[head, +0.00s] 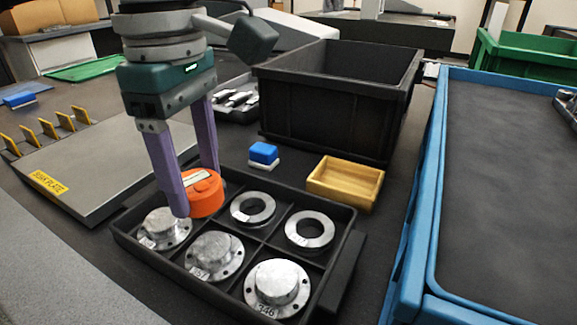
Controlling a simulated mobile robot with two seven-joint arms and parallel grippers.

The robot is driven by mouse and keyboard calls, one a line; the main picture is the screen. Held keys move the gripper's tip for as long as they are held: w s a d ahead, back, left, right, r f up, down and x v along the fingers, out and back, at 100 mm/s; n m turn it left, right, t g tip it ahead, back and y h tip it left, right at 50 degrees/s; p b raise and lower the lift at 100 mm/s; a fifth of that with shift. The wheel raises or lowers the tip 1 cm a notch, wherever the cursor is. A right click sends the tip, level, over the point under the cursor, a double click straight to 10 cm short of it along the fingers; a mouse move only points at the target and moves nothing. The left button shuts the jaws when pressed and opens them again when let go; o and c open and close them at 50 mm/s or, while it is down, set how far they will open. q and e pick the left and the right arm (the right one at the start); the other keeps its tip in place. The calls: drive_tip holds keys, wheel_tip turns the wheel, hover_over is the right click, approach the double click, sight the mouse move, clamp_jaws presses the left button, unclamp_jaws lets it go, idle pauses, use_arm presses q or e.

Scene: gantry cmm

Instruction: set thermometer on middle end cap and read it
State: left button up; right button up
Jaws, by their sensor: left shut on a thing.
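My left gripper (195,192) has two purple fingers and is shut on the orange round thermometer (207,196). It holds the thermometer over the rear left part of the black divided tray (345,262). Three silver flanged end caps sit in the tray's front row: the left one (165,222), the middle one (212,250) and the right one (277,283). The thermometer is behind the left and middle caps in the picture, apart from the middle cap. Its reading cannot be made out. The compartment beneath it is mostly hidden. My right gripper is not in view.
Two silver rings (253,208) (309,230) lie in the tray's rear compartments. Behind it are a blue and white block (263,155), a yellow box (345,184) and a large black bin (330,108). A soak plate (85,170) lies left; a blue-rimmed tray (432,190) stands right.

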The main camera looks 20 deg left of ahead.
sight(212, 244)
use_arm(q)
wheel_tip(212, 244, down, 7)
drive_tip(key=shift+b, duration=0.55)
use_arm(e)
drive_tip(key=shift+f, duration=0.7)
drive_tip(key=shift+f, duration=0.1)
use_arm(q)
drive_tip(key=shift+f, duration=0.2)
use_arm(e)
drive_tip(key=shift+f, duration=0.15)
use_arm(q)
drive_tip(key=o, duration=1.4)
drive_tip(key=shift+r, duration=0.1)
